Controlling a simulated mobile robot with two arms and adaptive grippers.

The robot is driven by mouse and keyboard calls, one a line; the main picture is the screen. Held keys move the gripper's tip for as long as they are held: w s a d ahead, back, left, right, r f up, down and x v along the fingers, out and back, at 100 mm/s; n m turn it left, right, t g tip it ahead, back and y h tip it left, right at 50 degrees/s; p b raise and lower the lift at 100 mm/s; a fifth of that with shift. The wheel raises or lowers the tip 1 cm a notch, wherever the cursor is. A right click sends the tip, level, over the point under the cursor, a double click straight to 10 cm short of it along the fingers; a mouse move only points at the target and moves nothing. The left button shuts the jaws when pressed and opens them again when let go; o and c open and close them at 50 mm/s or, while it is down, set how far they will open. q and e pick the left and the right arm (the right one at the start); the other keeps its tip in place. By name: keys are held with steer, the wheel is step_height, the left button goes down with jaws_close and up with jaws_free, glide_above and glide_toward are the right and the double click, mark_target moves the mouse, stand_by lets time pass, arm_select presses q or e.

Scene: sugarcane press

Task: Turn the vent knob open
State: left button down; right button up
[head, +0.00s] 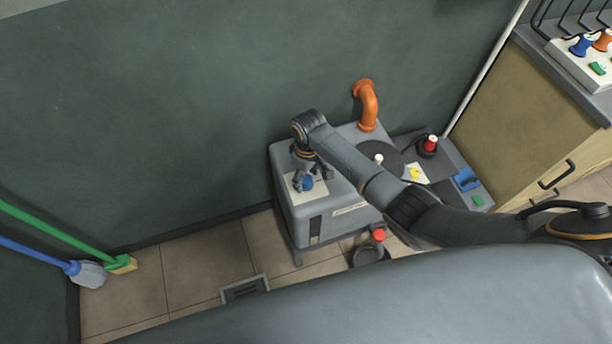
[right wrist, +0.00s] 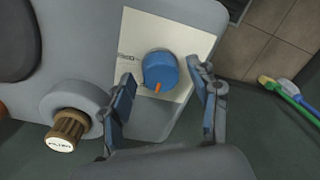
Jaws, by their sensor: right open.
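The blue round knob (head: 308,184), which I take for the vent knob, sits on a white plate (head: 291,187) at the left end of the grey machine. In the right wrist view, the knob (right wrist: 160,72) has an orange mark pointing toward the lower edge of the picture. My right gripper (head: 312,179) reaches down over it. In the right wrist view my right gripper (right wrist: 164,84) is open, with one finger on each side of the knob. My left gripper is out of view.
A brown ribbed cap (right wrist: 67,130) stands near one finger. An orange pipe (head: 368,105) rises from the back of the grey machine (head: 325,222). A red knob (head: 430,143) is to the right. A green wall stands close behind; brooms (head: 90,272) lean at left.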

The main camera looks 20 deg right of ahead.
steer(key=c, duration=1.2)
